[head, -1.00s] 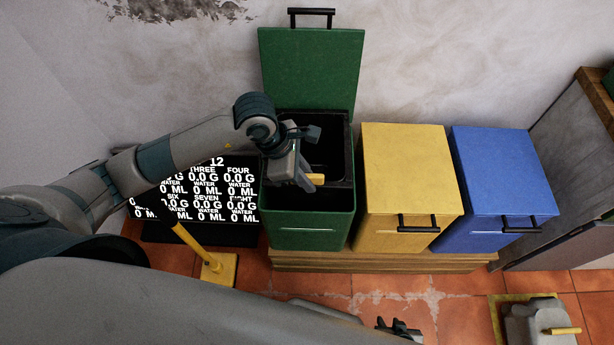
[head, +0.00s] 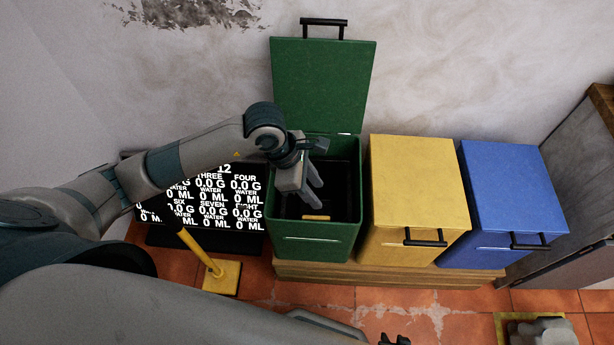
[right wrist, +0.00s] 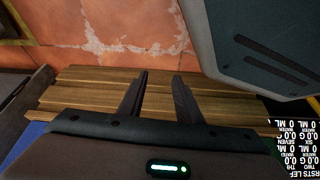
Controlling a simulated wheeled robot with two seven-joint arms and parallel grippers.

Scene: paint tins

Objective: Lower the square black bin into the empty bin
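The square black bin (head: 345,178) sits down inside the open green bin (head: 312,243), its top below the green rim. Its yellow handle (head: 315,217) shows near the front inside. My left gripper (head: 303,190) is over the green bin's opening, fingers apart and empty, above and clear of the handle. The gripper and wrist hide part of the black bin's left side. My right gripper is at the bottom edge of the head view (head: 395,341). In the right wrist view its two fingers (right wrist: 155,95) are apart with nothing between them.
The green lid (head: 323,85) stands open against the wall. A closed yellow bin (head: 415,185) and a closed blue bin (head: 510,190) stand to the right on a wooden platform (head: 350,274). A black display board (head: 205,200) and a yellow stand (head: 222,276) are at left.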

